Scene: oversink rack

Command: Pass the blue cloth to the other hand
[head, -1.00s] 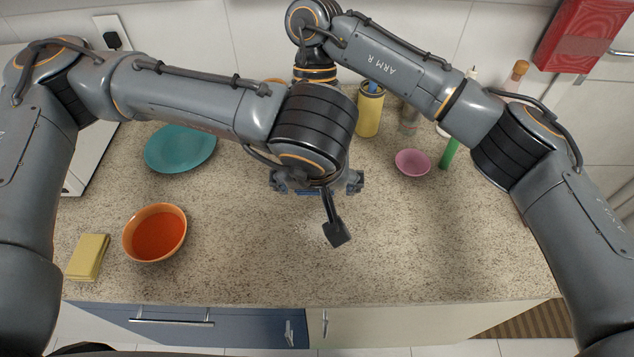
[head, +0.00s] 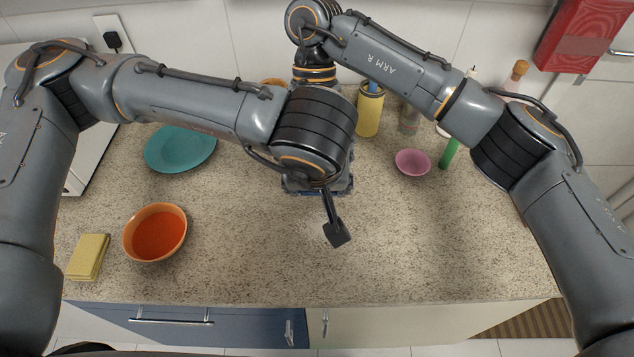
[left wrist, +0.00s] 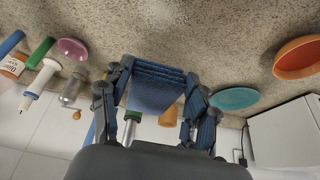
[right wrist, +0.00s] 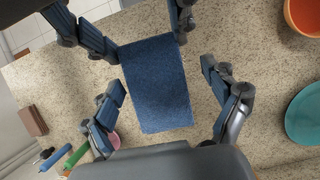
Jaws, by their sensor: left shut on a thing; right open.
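The blue cloth (right wrist: 156,90) is a folded, flat blue piece in the right wrist view. It also shows in the left wrist view (left wrist: 155,88). My left gripper (left wrist: 157,90) is shut on the cloth, with a finger at each side of it. My right gripper (right wrist: 165,90) is open, its fingers spread on both sides of the cloth with gaps. In the head view the grippers meet above the middle of the counter, and my left wrist hides most of the cloth.
An orange bowl (head: 155,233) and a yellow sponge (head: 88,256) are at the left of the counter (head: 420,240). A teal plate (head: 180,149) lies behind them. A pink bowl (head: 412,162), a yellow container (head: 369,112) and bottles stand back right. The front middle is clear.

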